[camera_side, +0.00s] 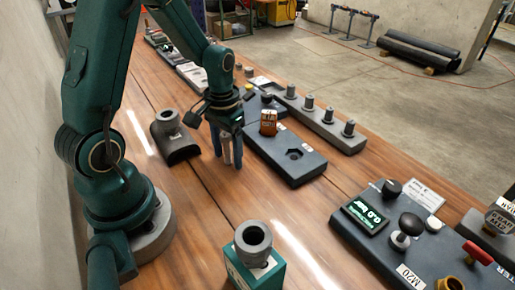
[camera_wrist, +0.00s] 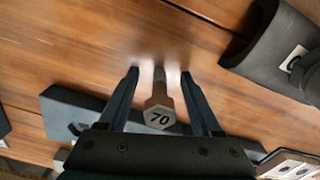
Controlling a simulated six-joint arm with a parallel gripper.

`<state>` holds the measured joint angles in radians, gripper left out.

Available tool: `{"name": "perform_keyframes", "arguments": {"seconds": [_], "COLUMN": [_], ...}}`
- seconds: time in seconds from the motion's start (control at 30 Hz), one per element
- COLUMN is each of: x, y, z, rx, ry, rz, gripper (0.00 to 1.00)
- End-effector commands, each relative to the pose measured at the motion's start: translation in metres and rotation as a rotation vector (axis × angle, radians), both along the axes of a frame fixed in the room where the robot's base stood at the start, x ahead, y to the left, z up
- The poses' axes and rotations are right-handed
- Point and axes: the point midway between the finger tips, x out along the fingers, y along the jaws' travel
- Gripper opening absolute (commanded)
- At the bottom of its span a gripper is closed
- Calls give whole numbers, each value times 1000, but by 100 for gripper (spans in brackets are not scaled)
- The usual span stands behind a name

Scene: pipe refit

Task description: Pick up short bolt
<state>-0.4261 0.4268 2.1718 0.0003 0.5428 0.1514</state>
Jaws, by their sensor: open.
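A grey hex-head bolt with 70 on its head (camera_wrist: 160,118) is between my fingers in the wrist view. Its head is nearest the camera, and its shank runs away toward the table. Its grey shank also shows between my fingers in the side view (camera_side: 227,147). My gripper (camera_side: 228,162) is open, with one finger on each side of the bolt; in the wrist view (camera_wrist: 159,74) gaps show between the fingers and the bolt. I cannot tell whether the bolt's lower end touches the table. The bolt's head is hidden in the side view.
A grey rack (camera_side: 318,122) holds several pegs behind. A dark pipe saddle (camera_side: 178,153) lies left. A control box (camera_side: 385,245) stands front right.

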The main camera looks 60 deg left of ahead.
Motion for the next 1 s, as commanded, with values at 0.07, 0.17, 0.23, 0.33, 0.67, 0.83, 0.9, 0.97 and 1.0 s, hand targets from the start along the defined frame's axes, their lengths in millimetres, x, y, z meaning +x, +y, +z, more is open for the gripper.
{"name": "perform_keyframes", "arguments": {"seconds": [0.07,0.17,0.23,0.33,0.67,0.83,0.9,0.97,1.0], "x": [0,0,0,0,1,1,1,2,2], "y": [0,0,0,0,0,1,1,1,1], "z": [0,0,0,0,3,14,22,32,39], "rx": [0,0,0,0,1,2,3,3,3], "ry": [0,0,0,0,-2,-5,-6,-7,-8], "rz": [0,0,0,0,0,0,0,0,0], "gripper": [66,35,8,0,0,0,0,0,0]}}
